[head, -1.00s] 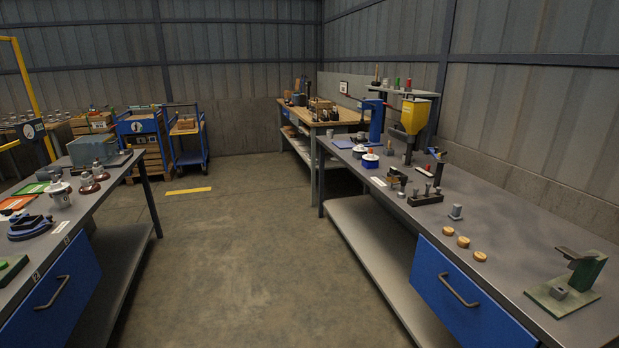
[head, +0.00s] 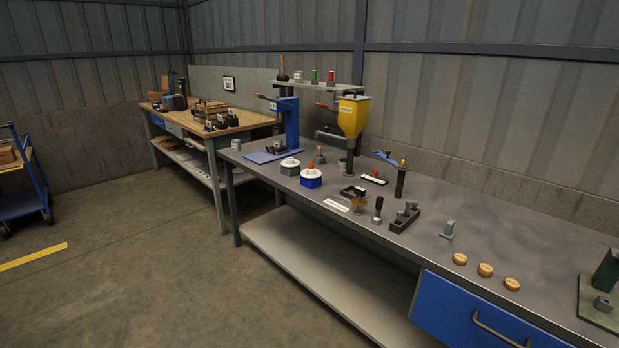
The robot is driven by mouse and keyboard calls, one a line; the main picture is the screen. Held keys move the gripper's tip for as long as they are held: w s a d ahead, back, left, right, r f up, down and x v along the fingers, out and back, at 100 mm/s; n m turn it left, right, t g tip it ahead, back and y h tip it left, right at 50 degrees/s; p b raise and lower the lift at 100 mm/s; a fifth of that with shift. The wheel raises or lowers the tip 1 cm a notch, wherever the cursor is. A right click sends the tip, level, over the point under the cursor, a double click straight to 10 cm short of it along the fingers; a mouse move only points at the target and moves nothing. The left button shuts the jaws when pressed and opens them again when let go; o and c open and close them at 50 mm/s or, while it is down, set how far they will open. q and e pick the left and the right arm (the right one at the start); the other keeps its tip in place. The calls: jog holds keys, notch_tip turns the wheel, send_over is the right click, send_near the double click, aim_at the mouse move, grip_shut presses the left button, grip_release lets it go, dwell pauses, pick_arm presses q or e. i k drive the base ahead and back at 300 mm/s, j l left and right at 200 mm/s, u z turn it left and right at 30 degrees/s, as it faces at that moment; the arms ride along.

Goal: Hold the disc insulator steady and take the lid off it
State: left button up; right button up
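Two disc-shaped pieces with white tops stand side by side on the grey metal workbench (head: 430,245) at the right. The nearer disc (head: 311,178) has a blue body and a small orange-red knob on top. The farther disc (head: 290,166) has a dark lower part and a pale knob. Both are upright and small in the view, so I cannot tell which part is a lid. Neither of my grippers is in view.
A blue press (head: 290,125) and a yellow hopper (head: 353,117) stand behind the discs. Wooden round pieces (head: 485,270) lie near the front edge. A wooden bench (head: 215,134) stands beyond.

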aim_at(307, 173)
jog(key=i+j, duration=0.2)
jog(key=i, duration=0.35)
jog(key=i+j+z, duration=0.15)
jog(key=i, duration=0.35)
jog(key=i+j, duration=0.3)
jog(key=i, duration=0.25)
jog(key=i+j+z, duration=0.1)
jog(key=i+j, duration=0.15)
jog(key=i, duration=0.25)
